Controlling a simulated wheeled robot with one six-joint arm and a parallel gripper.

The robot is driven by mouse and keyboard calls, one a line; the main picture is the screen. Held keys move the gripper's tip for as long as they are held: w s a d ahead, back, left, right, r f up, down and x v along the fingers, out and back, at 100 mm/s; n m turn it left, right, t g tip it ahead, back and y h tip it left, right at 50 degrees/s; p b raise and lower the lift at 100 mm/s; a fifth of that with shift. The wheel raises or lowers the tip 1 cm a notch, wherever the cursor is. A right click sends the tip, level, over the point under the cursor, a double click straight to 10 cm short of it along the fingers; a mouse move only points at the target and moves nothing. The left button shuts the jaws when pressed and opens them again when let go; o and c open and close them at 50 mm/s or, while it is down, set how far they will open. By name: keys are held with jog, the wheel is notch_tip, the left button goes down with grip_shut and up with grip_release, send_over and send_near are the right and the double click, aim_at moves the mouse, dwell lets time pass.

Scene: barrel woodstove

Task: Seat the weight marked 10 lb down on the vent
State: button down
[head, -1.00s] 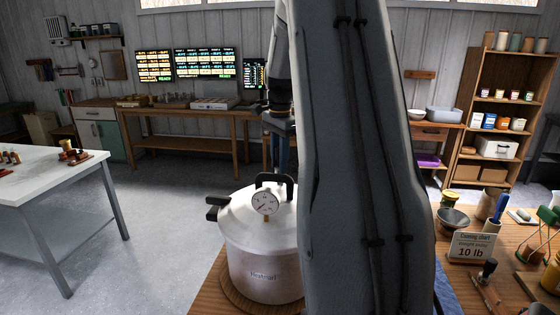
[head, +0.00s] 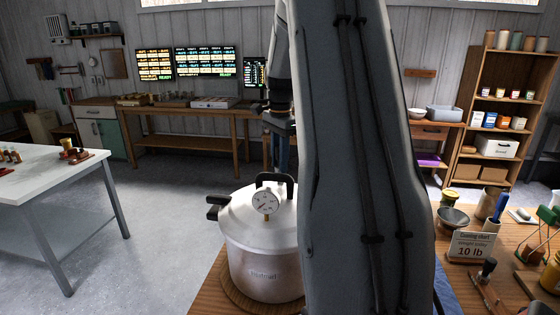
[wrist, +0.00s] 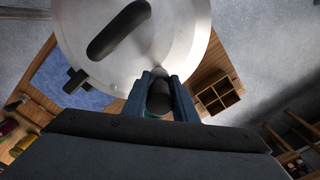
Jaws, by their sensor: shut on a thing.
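The pressure canner (head: 262,262) stands upright on a round wooden board, with a dial gauge (head: 265,201) and a black handle (head: 274,181) on its lid. My gripper (head: 283,152) is upright above or behind the lid, its lower end partly hidden by the handle and my arm. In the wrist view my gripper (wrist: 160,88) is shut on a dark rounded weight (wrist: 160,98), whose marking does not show. The fingertips overlap the edge of the silver lid (wrist: 178,30). The vent cannot be made out clearly, and I cannot tell whether the weight touches anything.
A card (head: 471,246) reading "Canning chart" and "10 lb" stands on the wooden bench at right, among a bowl (head: 452,219) and tools. A divided wooden box (wrist: 218,97) lies near the canner in the wrist view. A white table (head: 50,170) stands at left, with open floor between.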

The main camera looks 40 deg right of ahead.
jog(key=shift+f+b, duration=0.55)
jog(key=shift+f, duration=0.65)
dwell(0.4)
jog(key=c, duration=1.4)
grip_release()
jog(key=shift+o, duration=0.2)
jog(key=shift+r, duration=0.15)
jog(key=shift+r+p, duration=2.35)
jog(key=shift+r, duration=0.55)
jog(key=shift+r+b, duration=1.55)
jog(key=shift+r, duration=2.35)
